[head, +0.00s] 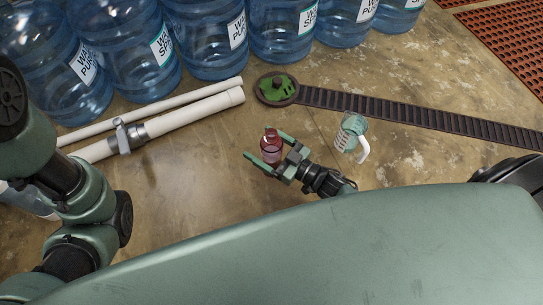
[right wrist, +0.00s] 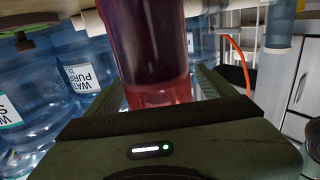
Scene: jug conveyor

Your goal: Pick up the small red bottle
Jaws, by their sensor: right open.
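The small red bottle (head: 271,147) stands on the floor near the middle of the head view. My right gripper (head: 266,146) is open, with one finger on each side of the bottle. In the right wrist view the dark red bottle (right wrist: 150,45) fills the space between the fingers (right wrist: 158,82); I cannot tell whether either finger touches it. My left arm shows at the left edge of the head view, but its gripper is not in view.
Large blue water jugs (head: 206,38) line the back. White pipes (head: 165,122) lie on the floor at left. A dark roller conveyor (head: 400,113) with a green-topped disc (head: 277,88) runs right.

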